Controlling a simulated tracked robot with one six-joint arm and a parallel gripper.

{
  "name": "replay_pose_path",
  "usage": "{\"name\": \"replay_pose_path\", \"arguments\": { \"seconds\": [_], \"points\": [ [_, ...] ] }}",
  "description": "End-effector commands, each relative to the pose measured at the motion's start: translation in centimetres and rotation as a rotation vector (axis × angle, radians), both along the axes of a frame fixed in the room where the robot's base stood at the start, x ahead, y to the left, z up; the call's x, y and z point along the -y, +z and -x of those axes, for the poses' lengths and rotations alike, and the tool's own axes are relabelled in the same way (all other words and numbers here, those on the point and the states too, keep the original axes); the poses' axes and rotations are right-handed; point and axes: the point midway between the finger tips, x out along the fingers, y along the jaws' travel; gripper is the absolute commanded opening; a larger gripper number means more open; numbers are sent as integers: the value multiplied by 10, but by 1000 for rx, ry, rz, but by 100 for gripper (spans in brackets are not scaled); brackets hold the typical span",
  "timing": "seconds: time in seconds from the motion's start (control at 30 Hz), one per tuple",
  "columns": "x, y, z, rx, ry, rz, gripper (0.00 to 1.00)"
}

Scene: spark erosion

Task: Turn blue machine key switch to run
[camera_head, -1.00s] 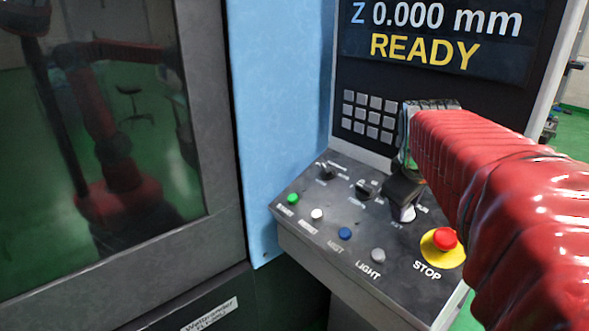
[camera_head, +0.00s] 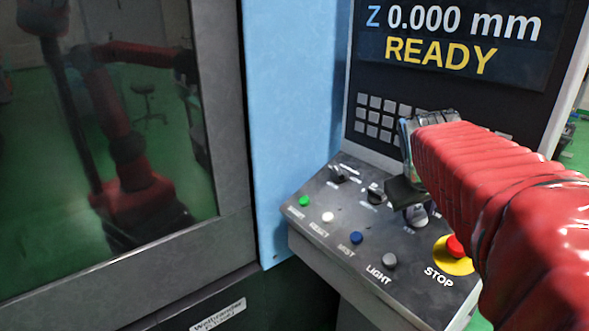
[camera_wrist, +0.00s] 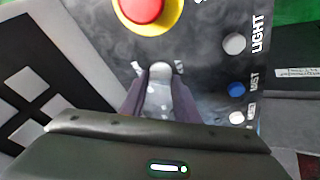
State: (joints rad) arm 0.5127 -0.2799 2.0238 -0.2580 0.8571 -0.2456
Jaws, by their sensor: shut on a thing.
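The key switch (camera_head: 416,216) is a small silvery part at the right end of the knob row on the sloped grey panel (camera_head: 335,250) of the blue machine. In the wrist view its pale metal head (camera_wrist: 160,72) shows between the two dark fingers. My gripper (camera_head: 411,204) reaches down from the red arm and is shut on the key switch; its fingers also show in the wrist view (camera_wrist: 159,92). My gripper hides part of the switch and its labels, so I cannot tell which position it points to.
A red STOP button (camera_head: 455,247) on a yellow base sits close to the right of my gripper. Green (camera_head: 304,201), white (camera_head: 328,217), blue (camera_head: 355,238) and grey LIGHT (camera_head: 389,261) buttons line the front. Two black knobs (camera_head: 337,174) sit left. A keypad and READY screen (camera_head: 440,55) stand behind.

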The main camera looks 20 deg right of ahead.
Motion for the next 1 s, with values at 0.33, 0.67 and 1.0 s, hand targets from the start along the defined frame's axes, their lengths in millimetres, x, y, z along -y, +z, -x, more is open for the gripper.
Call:
{"name": "replay_pose_path", "arguments": {
  "seconds": [0.33,0.67,1.0],
  "points": [
    [-1,0,0,0,1,-2,39],
    [-1,0,0,0,2,-1,47],
    [-12,22,8,3,3,0,47]
  ]
}}
